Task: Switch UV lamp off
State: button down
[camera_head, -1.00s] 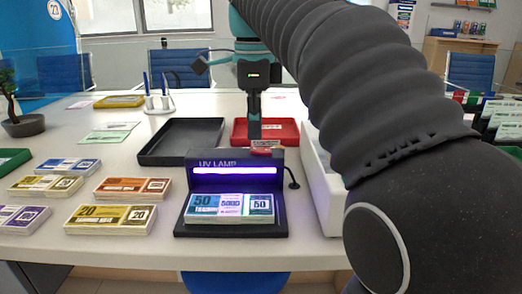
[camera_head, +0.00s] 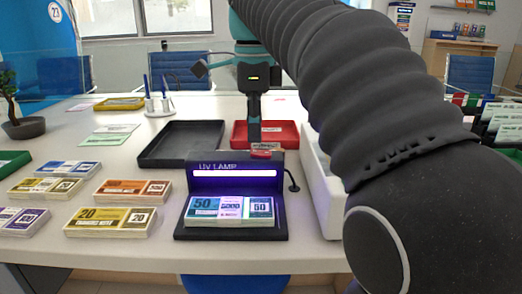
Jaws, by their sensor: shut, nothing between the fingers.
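The UV lamp (camera_head: 222,165) is a black box with a glowing violet-white tube under its hood. A stack of banknotes (camera_head: 230,209) lies on its base under the light. A red button (camera_head: 262,154) sits on top of the lamp at its right end. My gripper (camera_head: 254,143) points straight down behind the lamp's top edge, just above and left of the red button. Its fingers look closed together and empty. Whether the fingertips touch the button cannot be told.
A black tray (camera_head: 150,160) and a red tray (camera_head: 290,137) stand behind the lamp. A white bin (camera_head: 326,200) is close on the right. Several banknote stacks (camera_head: 110,220) lie on the left. The lamp's cable runs along its right side.

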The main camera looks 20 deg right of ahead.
aim_at(255, 151)
jog(key=shift+f+b, duration=0.8)
jog(key=shift+f, duration=0.45)
dwell(0.9)
jog(key=shift+r, duration=0.15)
notch_tip(255, 151, up, 5)
jog(key=p, duration=0.5)
jog(key=shift+r, duration=0.9)
